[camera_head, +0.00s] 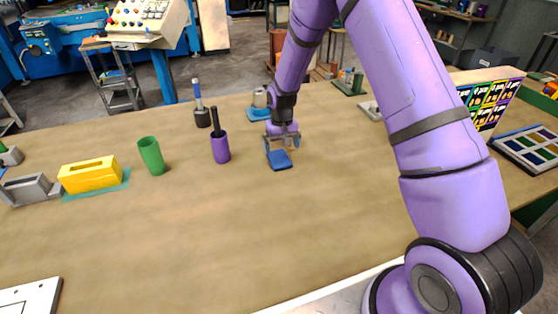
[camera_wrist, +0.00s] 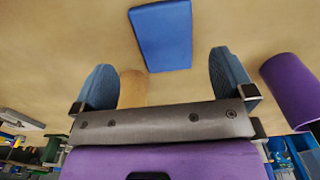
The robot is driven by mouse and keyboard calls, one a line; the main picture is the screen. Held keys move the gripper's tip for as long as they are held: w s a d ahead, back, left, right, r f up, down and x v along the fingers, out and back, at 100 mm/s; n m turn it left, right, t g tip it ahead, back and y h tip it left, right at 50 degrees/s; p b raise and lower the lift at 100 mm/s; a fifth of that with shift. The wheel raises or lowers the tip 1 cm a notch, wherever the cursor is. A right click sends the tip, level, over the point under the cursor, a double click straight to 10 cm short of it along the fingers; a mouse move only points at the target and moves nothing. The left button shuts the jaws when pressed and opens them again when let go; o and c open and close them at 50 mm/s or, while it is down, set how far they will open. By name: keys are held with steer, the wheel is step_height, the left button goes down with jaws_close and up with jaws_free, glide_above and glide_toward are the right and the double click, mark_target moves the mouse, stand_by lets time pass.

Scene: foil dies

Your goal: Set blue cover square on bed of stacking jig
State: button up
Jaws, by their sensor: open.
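The blue cover (camera_head: 279,161) is a flat blue block lying on the workbench near its middle. In the wrist view the blue cover (camera_wrist: 161,36) lies ahead of the fingertips, between their lines and slightly turned. My gripper (camera_head: 282,147) is just above and behind the cover, pointing down. Its two fingers are apart with nothing held; the open gripper also shows in the wrist view (camera_wrist: 161,72). I cannot tell for sure which object is the stacking jig; a white plate with holes (camera_head: 30,295) is cut off at the bottom left corner.
A purple cup with a dark handle (camera_head: 220,149), a green cup (camera_head: 151,156) and a yellow slotted block (camera_head: 90,175) stand to the left. A grey vise-like block (camera_head: 30,189) is at the far left. The bench front is clear.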

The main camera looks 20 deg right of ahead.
mark_target(281, 161)
steer(key=shift+s+a+f, duration=0.1)
steer(key=shift+f, duration=1.5)
steer(key=shift+s+a+f, duration=0.1)
steer(key=shift+f, duration=1.45)
steer(key=shift+c, duration=0.2)
steer(key=c, duration=1)
steer(key=shift+r, duration=0.2)
